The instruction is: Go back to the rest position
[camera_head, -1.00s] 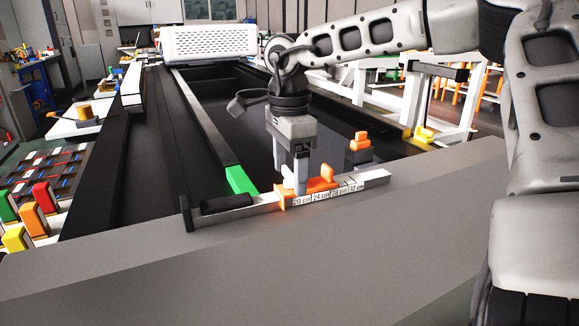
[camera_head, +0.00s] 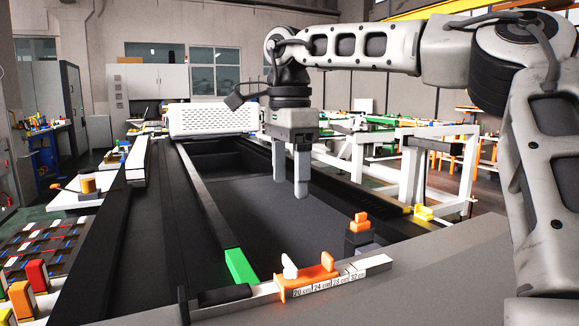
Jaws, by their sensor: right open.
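My right gripper (camera_head: 290,189) hangs from the right arm in the middle of the head view, fingers pointing down. It is open and empty, with a gap between its two grey fingers. It is above the dark bed of the long machine, apart from the orange slider (camera_head: 306,276). The slider sits on the metal ruler rail (camera_head: 351,268) with printed centimetre marks, and has a white-tipped knob on its left. My left gripper does not show in the view.
An orange-topped black post (camera_head: 359,232) stands behind the ruler. A white perforated box (camera_head: 212,119) sits at the machine's far end. White frames (camera_head: 409,176) stand at the right.

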